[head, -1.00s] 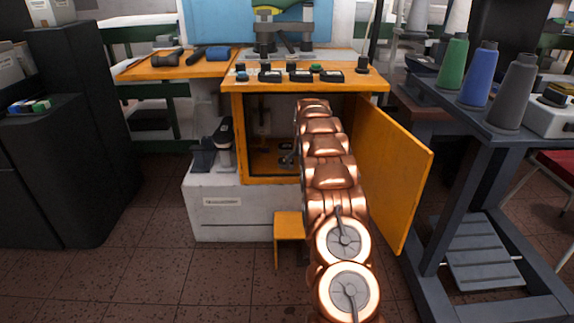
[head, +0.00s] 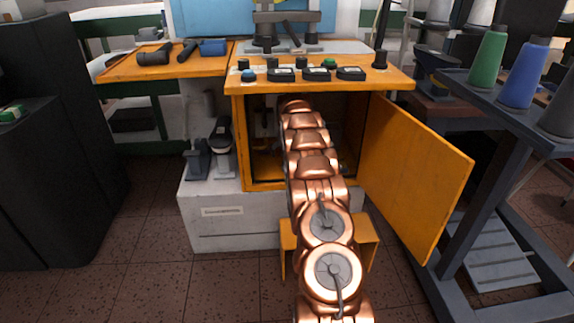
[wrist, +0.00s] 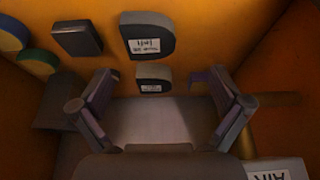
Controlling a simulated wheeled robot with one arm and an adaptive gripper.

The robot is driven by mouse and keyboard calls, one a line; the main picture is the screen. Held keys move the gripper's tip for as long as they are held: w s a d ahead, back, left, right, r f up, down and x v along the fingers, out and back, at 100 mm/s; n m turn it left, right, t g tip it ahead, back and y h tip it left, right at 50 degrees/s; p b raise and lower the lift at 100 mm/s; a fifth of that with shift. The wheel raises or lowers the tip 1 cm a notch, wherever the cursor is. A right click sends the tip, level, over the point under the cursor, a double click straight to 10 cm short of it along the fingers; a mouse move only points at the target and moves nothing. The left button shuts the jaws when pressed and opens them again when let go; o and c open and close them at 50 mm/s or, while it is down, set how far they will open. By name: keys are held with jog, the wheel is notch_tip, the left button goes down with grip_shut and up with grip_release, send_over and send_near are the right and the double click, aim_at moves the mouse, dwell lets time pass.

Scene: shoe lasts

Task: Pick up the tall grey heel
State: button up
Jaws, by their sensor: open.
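My gripper (wrist: 160,100) is open inside the orange cabinet (head: 236,140), with its two fingers spread apart in the wrist view. A plain grey, block-like shape (wrist: 166,122) lies between the fingers, apart from both. It may be the tall grey heel, but the dim light leaves this unclear. Beyond the fingertips are a dark grey piece with a white label (wrist: 147,36) and a smaller labelled piece (wrist: 153,79). In the head view my copper arm reaches into the cabinet and hides the gripper.
The open orange door (head: 420,180) stands right of my arm. A blue-grey stand (head: 455,235) with thread cones is further right. Inside, a dark block (wrist: 77,38) and round green (wrist: 38,62) and blue pieces are at upper left. A white label plate (wrist: 276,170) is at lower right.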

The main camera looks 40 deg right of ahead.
jog(key=shift+d+f+b, duration=0.3)
jog(key=shift+d+f, duration=0.05)
jog(key=shift+f, duration=0.35)
jog(key=shift+d+f+b, duration=0.3)
jog(key=shift+d+f, duration=0.05)
jog(key=shift+f, duration=0.35)
jog(key=b+x, duration=0.2)
jog(key=x, duration=0.2)
jog(key=shift+s+f, duration=0.15)
jog(key=shift+c, duration=0.4)
jog(key=c, duration=1.2)
